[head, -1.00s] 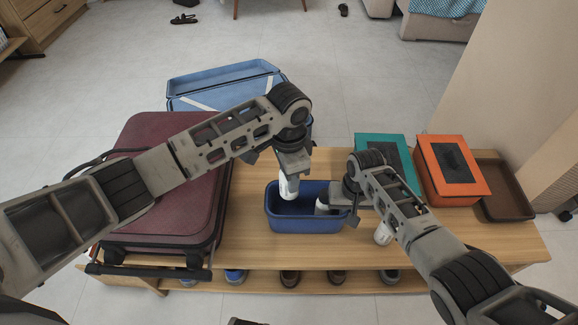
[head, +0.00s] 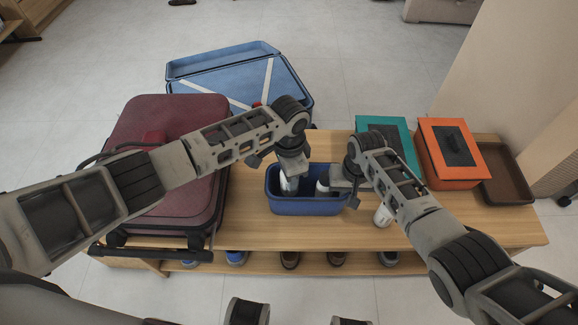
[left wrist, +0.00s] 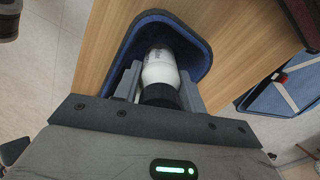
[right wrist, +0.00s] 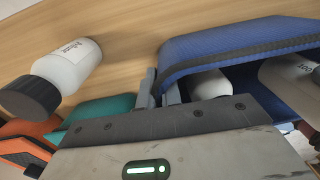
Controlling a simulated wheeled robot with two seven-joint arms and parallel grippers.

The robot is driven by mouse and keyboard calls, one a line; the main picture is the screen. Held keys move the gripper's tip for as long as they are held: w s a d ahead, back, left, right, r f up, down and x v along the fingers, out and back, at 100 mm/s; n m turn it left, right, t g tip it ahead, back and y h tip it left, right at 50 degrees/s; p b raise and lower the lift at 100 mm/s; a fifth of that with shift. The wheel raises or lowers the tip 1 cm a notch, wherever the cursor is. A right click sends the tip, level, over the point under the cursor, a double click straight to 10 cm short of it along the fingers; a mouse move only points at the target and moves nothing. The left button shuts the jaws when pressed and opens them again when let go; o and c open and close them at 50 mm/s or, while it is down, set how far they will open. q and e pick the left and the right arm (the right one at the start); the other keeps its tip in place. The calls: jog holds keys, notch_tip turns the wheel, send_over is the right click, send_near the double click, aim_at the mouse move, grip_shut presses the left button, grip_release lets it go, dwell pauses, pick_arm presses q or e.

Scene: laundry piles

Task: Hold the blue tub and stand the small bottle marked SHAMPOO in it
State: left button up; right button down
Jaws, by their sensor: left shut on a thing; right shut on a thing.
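The blue tub (head: 305,207) stands on the wooden bench, and its rim shows in the right wrist view (right wrist: 240,42). My right gripper (head: 347,186) is shut on the tub's right wall. My left gripper (head: 290,173) is shut on a white bottle with a dark cap (left wrist: 159,70), held upright inside the tub at its left. The held bottle's label is too small to read. A second white bottle (head: 322,189) is in the tub near the right wall, partly hidden by my right gripper. The tub's floor under the bottles is hidden.
Another white bottle (head: 383,216) with a black cap stands on the bench (head: 470,228) right of the tub. Teal (head: 375,125) and orange (head: 462,182) boxes and a brown tray (head: 510,185) lie right. A maroon suitcase (head: 165,120) is left, a blue case (head: 225,72) behind.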

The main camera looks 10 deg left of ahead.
pick_arm(q)
jog(key=shift+f, duration=2.4)
jog(key=o, duration=1.1)
jog(key=shift+r, duration=0.1)
jog(key=shift+w+d+r, duration=0.1)
jog(key=shift+r, duration=2.55)
pick_arm(e)
jog(key=shift+s+d+f, duration=0.1)
jog(key=shift+d+f, duration=0.05)
jog(key=shift+d, duration=0.1)
pick_arm(q)
jog(key=shift+r, duration=1.8)
pick_arm(e)
jog(key=shift+a, duration=0.25)
